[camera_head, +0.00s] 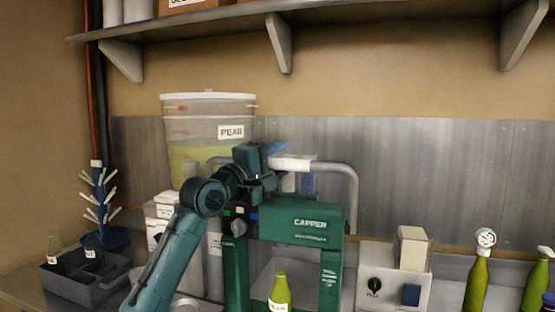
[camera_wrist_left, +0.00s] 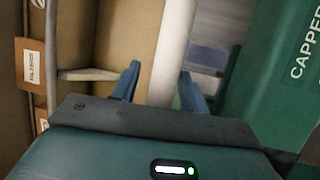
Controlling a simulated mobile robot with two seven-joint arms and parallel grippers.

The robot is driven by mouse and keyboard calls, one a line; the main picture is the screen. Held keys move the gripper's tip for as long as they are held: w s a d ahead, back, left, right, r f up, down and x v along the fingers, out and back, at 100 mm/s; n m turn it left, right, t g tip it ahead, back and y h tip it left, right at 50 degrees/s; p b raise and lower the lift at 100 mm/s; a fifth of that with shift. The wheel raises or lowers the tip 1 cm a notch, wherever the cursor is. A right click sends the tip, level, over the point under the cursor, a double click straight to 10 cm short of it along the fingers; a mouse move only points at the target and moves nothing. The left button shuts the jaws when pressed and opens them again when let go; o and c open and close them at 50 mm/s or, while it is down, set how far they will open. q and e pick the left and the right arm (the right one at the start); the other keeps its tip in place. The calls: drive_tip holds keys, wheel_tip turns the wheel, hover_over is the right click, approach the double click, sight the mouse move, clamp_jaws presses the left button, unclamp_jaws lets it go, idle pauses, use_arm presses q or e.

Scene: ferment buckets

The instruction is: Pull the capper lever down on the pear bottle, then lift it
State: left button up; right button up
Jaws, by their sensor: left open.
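The green capper (camera_head: 300,229) stands on the counter with its name on the front; its side also shows in the left wrist view (camera_wrist_left: 290,75). Its grey tube lever (camera_head: 352,185) is raised, with a white grip (camera_head: 290,163) across the top. A green pear bottle (camera_head: 281,293) with a white label stands upright in the capper's opening, its lower part cut off. My left gripper (camera_head: 277,163) is at the white grip, fingers open. In the left wrist view the white grip (camera_wrist_left: 172,45) runs between the two blue fingers (camera_wrist_left: 158,88); contact is unclear. My right gripper is out of view.
A pear bucket (camera_head: 208,125) stands behind my left arm. A grey crate of bottles (camera_head: 85,283) and a drying rack (camera_head: 100,205) are at left. A shelf (camera_head: 330,12) hangs above.

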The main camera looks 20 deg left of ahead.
use_arm(q)
drive_tip(key=shift+c, duration=0.2)
clamp_jaws()
idle(0.4)
